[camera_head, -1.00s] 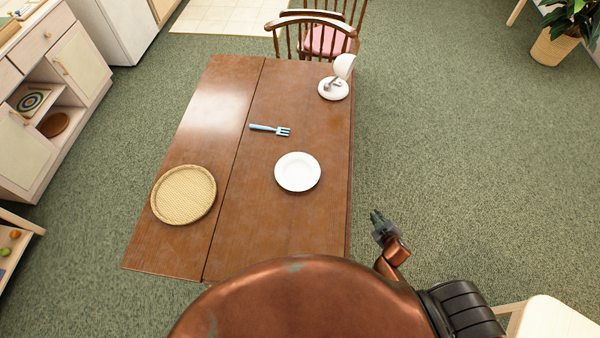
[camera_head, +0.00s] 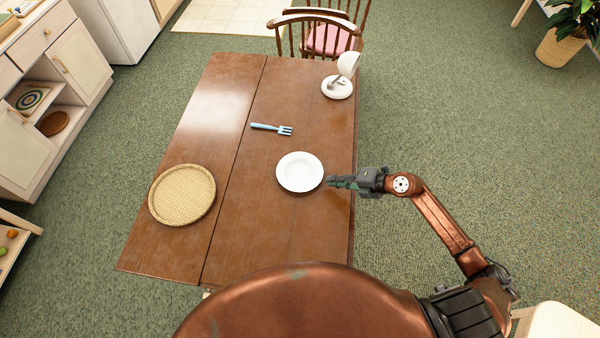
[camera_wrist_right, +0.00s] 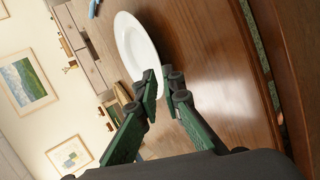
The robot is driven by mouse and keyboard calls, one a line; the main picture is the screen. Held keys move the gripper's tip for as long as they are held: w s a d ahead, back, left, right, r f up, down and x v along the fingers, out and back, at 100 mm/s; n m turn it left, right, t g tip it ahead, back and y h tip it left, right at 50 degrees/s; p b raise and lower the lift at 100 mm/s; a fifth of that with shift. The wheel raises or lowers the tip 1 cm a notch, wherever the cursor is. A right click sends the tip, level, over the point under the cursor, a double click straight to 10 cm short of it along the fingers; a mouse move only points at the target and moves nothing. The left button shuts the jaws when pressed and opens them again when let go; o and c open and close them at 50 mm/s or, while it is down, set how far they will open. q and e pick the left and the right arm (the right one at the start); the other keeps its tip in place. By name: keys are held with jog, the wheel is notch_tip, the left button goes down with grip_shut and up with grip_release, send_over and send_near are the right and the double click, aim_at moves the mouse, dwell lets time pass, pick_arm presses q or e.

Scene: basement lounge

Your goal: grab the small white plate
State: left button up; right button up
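The small white plate (camera_head: 300,172) lies flat on the brown wooden table, near its right edge. My right gripper (camera_head: 331,182) reaches in from the right at the plate's right rim. In the right wrist view the plate (camera_wrist_right: 136,45) lies beyond the fingertips (camera_wrist_right: 162,76), which overlap its near edge in the picture. A narrow gap shows between the two fingers, so the gripper is open and empty. I cannot tell whether a finger touches the rim. My left gripper is not in view.
A light-blue fork (camera_head: 271,128) lies behind the plate. A white lamp (camera_head: 337,88) stands at the back right of the table (camera_head: 225,105). A round woven tray (camera_head: 182,194) lies at the left. A wooden chair (camera_head: 318,34) stands at the far end.

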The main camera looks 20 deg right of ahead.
aim_at(320, 179)
jog(key=b+x, duration=0.1)
jog(key=x, duration=0.4)
jog(key=shift+w, duration=0.3)
jog(key=shift+d, duration=0.1)
jog(key=shift+c, duration=0.3)
grip_shut()
jog(key=shift+r, duration=0.1)
